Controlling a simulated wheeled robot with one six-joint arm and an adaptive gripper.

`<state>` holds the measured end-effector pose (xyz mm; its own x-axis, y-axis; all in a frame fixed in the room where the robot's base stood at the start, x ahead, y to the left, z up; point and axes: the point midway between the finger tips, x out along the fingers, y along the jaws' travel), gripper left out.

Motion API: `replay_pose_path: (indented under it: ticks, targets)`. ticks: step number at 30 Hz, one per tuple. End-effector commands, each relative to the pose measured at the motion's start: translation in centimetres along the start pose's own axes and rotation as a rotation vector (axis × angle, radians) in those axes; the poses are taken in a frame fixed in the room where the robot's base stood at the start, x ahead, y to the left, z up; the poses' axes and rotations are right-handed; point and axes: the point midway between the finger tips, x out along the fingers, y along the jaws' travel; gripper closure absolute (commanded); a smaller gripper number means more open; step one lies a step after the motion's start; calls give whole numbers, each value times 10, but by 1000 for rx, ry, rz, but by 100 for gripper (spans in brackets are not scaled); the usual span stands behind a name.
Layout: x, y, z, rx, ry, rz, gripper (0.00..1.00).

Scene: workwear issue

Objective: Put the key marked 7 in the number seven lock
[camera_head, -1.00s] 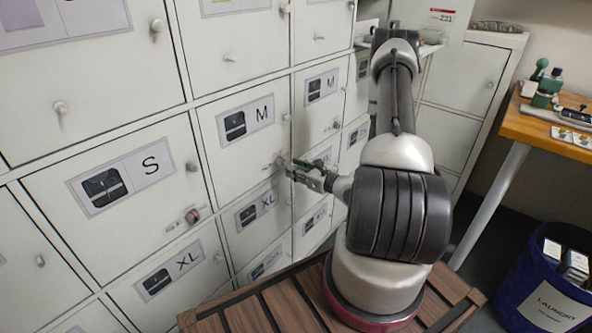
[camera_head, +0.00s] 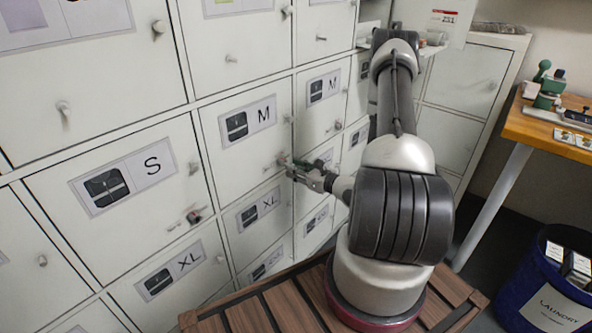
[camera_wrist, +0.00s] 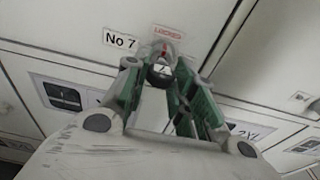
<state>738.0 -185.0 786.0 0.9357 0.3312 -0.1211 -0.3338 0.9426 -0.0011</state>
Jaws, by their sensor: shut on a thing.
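My gripper (camera_wrist: 158,76) has green-lined fingers and is shut on a small dark round-headed key (camera_wrist: 161,72) marked 7. The key is between the fingertips, and its shaft is hidden. The number seven lock (camera_wrist: 170,47) is just beyond it on a white locker door, beside a "No 7" label (camera_wrist: 120,40) and under a red "LOCKED" label (camera_wrist: 168,31). I cannot tell whether the key is inside the lock or only in front of it. In the head view my gripper (camera_head: 296,168) is at the lower right of the upper M locker door (camera_head: 240,160).
White lockers with S, M and XL labels fill the left. An S locker (camera_head: 125,185) has its own lock (camera_head: 194,215). A wooden bench (camera_head: 250,318) lies below my arm. A wooden table (camera_head: 560,130) and a blue laundry bin (camera_head: 520,285) stand at the right.

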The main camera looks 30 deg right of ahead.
Motion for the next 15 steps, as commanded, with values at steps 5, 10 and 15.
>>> replay_pose_path:
  ticks: [5, 10, 15]
  targets:
    - [1, 0, 0, 0, 0, 0, 90]
    - [3, 0, 0, 0, 0, 1, 90]
    - [5, 0, 1, 0, 0, 1, 90]
